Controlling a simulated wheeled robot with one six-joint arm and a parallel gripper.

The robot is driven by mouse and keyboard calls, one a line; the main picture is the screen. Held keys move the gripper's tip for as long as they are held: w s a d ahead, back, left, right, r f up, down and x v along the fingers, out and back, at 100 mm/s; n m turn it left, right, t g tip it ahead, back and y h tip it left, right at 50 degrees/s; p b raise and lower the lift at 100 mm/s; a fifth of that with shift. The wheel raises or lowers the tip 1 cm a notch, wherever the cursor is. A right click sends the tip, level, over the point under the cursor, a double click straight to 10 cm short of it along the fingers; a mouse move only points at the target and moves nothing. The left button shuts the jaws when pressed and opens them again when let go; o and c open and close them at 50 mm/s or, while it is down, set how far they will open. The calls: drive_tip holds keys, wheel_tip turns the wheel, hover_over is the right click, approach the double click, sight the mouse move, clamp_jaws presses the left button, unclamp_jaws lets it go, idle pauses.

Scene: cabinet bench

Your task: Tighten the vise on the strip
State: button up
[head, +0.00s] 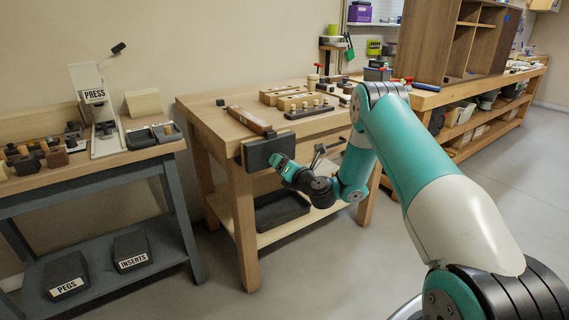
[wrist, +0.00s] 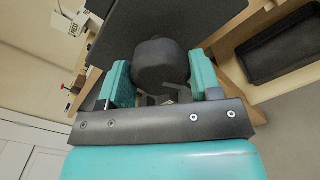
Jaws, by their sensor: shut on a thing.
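The dark vise (head: 264,150) is fixed to the front edge of the wooden workbench. A brown wooden strip (head: 248,119) lies along the bench top, with its near end at the vise; I cannot tell how tightly the jaws hold it. My gripper (head: 282,163) is at the front of the vise. In the wrist view, the teal fingers of my gripper (wrist: 161,84) are shut on a dark round knob (wrist: 160,62) in front of the dark vise face (wrist: 200,25). The strip cannot be made out in the wrist view.
Wooden blocks (head: 290,97) and a dark rack (head: 309,110) stand on the bench top. A dark tray (head: 280,210) sits on the lower shelf and also shows in the wrist view (wrist: 285,45). A press (head: 97,110) stands on the left table. Floor between the tables is clear.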

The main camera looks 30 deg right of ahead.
drive_tip(key=shift+r+m+p, duration=0.1)
drive_tip(key=shift+m+p, duration=0.5)
drive_tip(key=shift+p, duration=0.25)
drive_tip(key=shift+m+p, duration=0.3)
drive_tip(key=shift+p, duration=0.1)
drive_tip(key=shift+m+p, duration=0.95)
drive_tip(key=shift+m, duration=0.15)
drive_tip(key=o, duration=0.8)
drive_tip(key=shift+f, duration=0.2)
